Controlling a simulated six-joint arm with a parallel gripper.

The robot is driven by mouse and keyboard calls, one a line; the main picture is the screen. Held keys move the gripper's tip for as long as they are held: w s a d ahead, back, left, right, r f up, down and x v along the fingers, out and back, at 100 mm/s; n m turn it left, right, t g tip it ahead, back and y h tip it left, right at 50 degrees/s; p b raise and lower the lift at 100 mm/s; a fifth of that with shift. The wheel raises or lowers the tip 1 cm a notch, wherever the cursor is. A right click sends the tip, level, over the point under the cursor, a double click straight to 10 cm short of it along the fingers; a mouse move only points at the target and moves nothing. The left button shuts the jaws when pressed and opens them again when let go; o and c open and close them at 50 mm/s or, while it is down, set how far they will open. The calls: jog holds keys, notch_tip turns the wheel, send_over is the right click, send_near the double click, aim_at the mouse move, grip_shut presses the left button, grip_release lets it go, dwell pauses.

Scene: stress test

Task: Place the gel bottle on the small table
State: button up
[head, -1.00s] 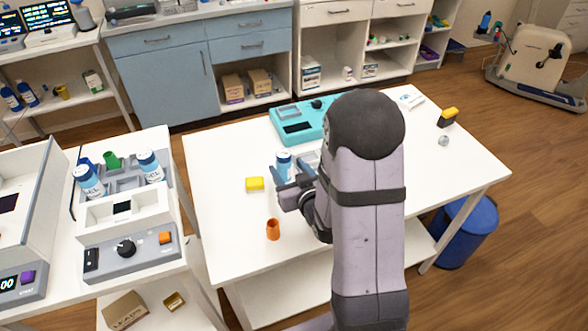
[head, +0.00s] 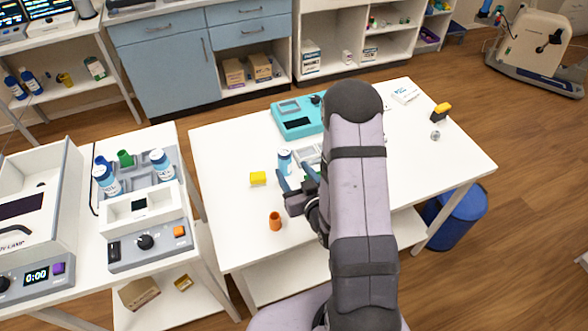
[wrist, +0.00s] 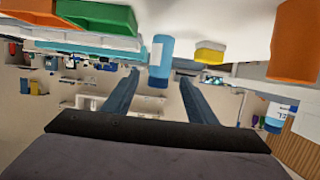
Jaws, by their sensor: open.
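A white gel bottle with a blue cap and blue lower band (head: 284,162) stands upright on the small white table (head: 232,150), left of my arm. My gripper (head: 295,175) is open and empty, just on the near side of this bottle. The wrist view is upside down. There the bottle (wrist: 160,60) stands beyond the fingertips, in line with the gap between my fingers (wrist: 157,76), apparently clear of both. Two similar gel bottles, one at the left (head: 106,180) and one at the right (head: 162,165), stand in a grey tray on the left bench.
A teal device (head: 298,122) sits at the table's back. My arm hides part of the table. A blue bin (head: 455,218) stands at the right.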

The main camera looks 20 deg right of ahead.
aim_at(287, 163)
jog(key=shift+o, duration=0.5)
jog(key=shift+w+f+b, duration=0.2)
jog(key=shift+f+b, duration=0.1)
jog(key=shift+b, duration=0.45)
jog(key=shift+w+a+f+b, duration=0.15)
jog(key=shift+w+a+b, duration=0.05)
jog(key=shift+b, duration=0.4)
jog(key=shift+w, duration=0.15)
jog(key=shift+p+x, duration=0.85)
jog(key=shift+x, duration=0.55)
jog(key=shift+d+p+x, duration=0.2)
jog(key=shift+p+x, duration=0.55)
jog(key=shift+x, duration=1.4)
